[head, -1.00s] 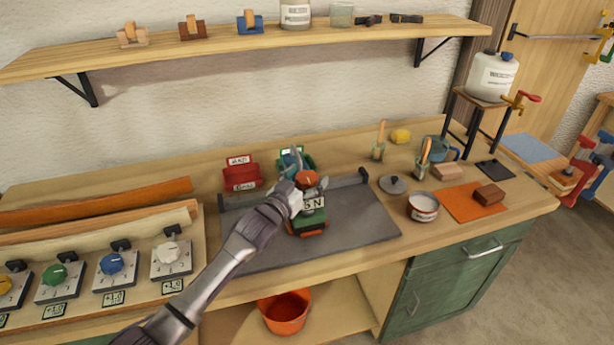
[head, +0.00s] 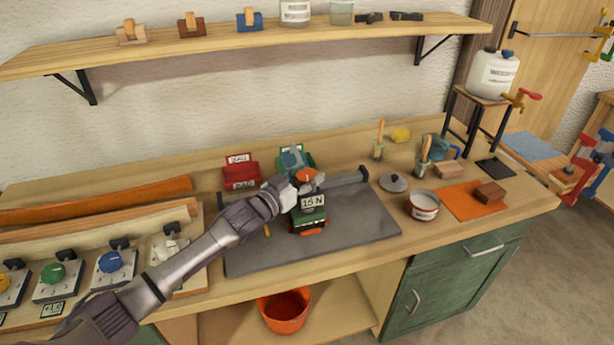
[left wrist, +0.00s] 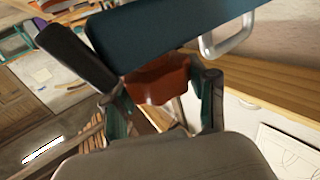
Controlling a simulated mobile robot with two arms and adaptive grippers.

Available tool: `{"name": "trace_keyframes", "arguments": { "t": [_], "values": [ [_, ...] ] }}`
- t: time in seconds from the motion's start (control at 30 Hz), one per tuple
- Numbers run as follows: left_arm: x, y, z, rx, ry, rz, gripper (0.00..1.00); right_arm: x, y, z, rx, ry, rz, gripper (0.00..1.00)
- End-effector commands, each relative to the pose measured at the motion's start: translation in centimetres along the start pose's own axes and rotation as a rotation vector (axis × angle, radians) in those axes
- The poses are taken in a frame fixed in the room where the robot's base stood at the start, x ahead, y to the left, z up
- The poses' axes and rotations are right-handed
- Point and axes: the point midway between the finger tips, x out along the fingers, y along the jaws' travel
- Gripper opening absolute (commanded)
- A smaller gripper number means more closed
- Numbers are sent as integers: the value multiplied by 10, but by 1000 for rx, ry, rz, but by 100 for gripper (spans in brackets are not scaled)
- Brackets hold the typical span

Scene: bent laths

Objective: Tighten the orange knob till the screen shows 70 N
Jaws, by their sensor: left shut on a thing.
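The orange knob (head: 307,175) sits on top of a small green device (head: 308,220) on the grey mat. The device's screen (head: 313,202) faces me and reads 15 N. My left gripper (head: 298,182) is at the knob from the left and shut on it. In the left wrist view the knob (left wrist: 158,80) shows between the two fingers, with a dark teal part across it. The left fingers hide part of the knob in the head view. My right gripper is not in view.
A grey mat (head: 355,235) lies under the device. Red boxes (head: 240,172) stand behind left. A white tin (head: 423,206) and an orange sheet (head: 468,203) lie to the right. Dials on panels (head: 115,262) line the left. A shelf (head: 330,34) runs above.

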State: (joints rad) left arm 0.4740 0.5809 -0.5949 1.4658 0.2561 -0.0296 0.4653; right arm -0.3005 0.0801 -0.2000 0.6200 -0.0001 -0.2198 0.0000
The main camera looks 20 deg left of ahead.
Motion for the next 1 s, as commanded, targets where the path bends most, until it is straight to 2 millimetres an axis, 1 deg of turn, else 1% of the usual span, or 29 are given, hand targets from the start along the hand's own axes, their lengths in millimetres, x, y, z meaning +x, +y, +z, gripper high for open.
{"name": "trace_keyframes", "arguments": {
  "t": [0.03,0.13,0.43,0.57,0.67,0.83,1.0],
  "values": [
    [0,-4,0,12,-2,33,23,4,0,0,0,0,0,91],
    [0,-6,0,13,-1,111,23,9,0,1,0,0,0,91],
    [1,-5,0,10,1,359,23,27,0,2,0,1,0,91],
    [2,-4,2,8,1,478,23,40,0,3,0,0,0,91],
    [2,-4,5,8,2,573,23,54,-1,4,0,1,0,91],
    [2,-3,8,6,3,730,23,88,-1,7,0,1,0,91],
    [2,-2,8,4,4,853,23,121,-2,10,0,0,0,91]
  ]
}}
